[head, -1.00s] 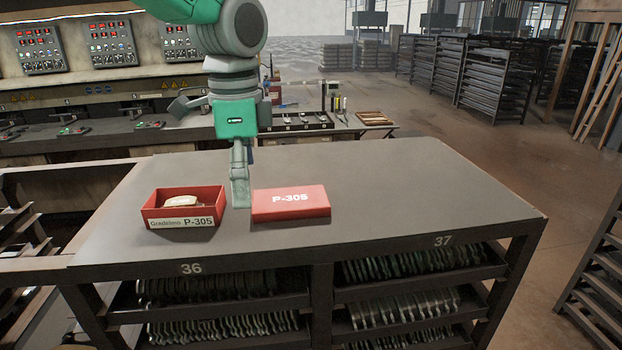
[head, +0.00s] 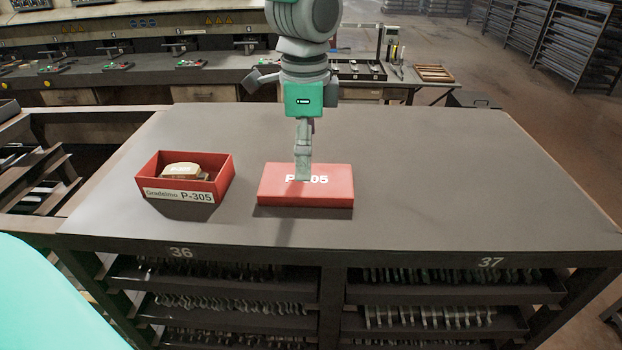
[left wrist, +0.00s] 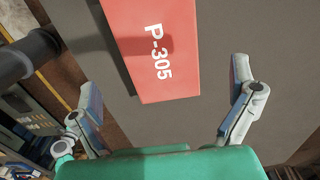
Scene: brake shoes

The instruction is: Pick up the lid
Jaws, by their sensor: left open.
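The red lid (head: 330,192) marked P-305 lies flat on the dark table top, right of the open red box. My left gripper (head: 302,178) hangs pointing down over the lid and covers part of its lettering. In the left wrist view the lid (left wrist: 155,65) shows between the two widely spread fingers (left wrist: 165,80), with free space on both sides. The gripper is open and holds nothing. The red box (head: 219,183) has a pale part with a P-305 label inside. My right gripper does not show.
The table top (head: 440,170) is clear to the right of the lid. Shelves numbered 36 and 37 under it hold rows of brake shoes (head: 430,315). A workbench with a dark tray (head: 358,72) stands behind.

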